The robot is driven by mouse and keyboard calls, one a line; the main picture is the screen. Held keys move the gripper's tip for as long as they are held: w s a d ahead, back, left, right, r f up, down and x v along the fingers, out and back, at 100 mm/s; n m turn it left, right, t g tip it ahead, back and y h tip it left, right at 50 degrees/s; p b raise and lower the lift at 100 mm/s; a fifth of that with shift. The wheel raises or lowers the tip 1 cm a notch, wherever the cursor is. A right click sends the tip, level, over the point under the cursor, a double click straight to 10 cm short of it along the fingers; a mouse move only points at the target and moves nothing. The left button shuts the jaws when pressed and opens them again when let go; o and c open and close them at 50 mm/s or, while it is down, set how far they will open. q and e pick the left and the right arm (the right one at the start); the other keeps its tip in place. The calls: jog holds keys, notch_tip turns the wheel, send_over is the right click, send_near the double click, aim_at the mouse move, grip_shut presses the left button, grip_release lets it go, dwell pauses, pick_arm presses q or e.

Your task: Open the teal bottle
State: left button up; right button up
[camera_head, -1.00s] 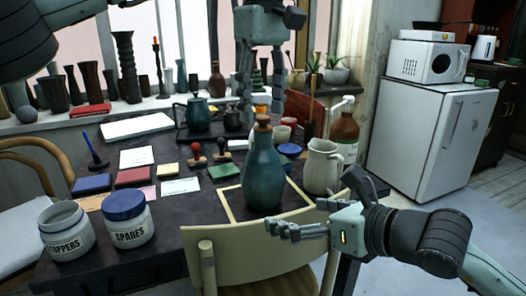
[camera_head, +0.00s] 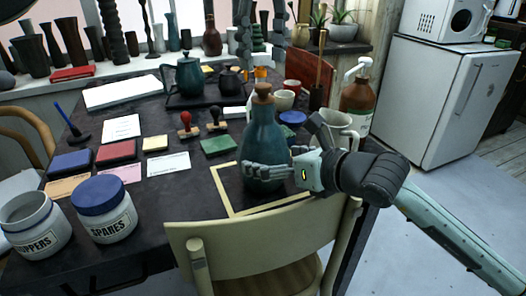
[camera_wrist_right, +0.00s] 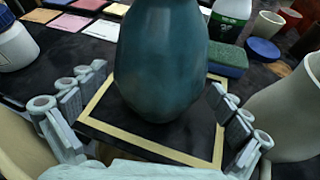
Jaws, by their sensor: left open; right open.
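The teal bottle (camera_head: 264,150) stands upright on a dark square with a pale border (camera_head: 228,196) near the table's front edge. A brown cork stopper (camera_head: 263,90) sits in its neck. My right gripper (camera_head: 280,150) is low beside the bottle, with one finger in front of its body. In the right wrist view the bottle's body (camera_wrist_right: 162,55) stands between the spread fingers of that gripper (camera_wrist_right: 155,88), with gaps on both sides. My left gripper (camera_head: 262,52) is open above and behind the bottle, pointing down; its upper part is cut off by the picture's edge.
A cream chair (camera_head: 255,238) stands against the table's front. A white pitcher (camera_head: 338,127) and a brown pump bottle (camera_head: 357,100) are right of the bottle. Two labelled jars (camera_head: 104,208) stand at front left. A teal teapot (camera_head: 190,75) is behind.

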aim_at(262, 85)
jog(key=shift+w+a+f, duration=0.1)
jog(key=shift+w+a, duration=0.1)
jog(key=shift+w, duration=0.05)
jog(key=shift+c, duration=0.6)
jog(key=c, duration=1.2)
pick_arm(q)
jog(key=shift+o, duration=0.9)
pick_arm(e)
jog(key=shift+c, duration=0.5)
pick_arm(q)
notch_tip(262, 85, up, 4)
jog(key=n, duration=0.7)
jog(key=shift+w+f, duration=0.1)
jog(key=shift+f, duration=0.15)
notch_tip(262, 85, down, 11)
jog(key=n, duration=0.2)
jog(key=shift+a+n, duration=0.1)
jog(key=shift+n, duration=0.3)
jog(key=shift+c, duration=0.5)
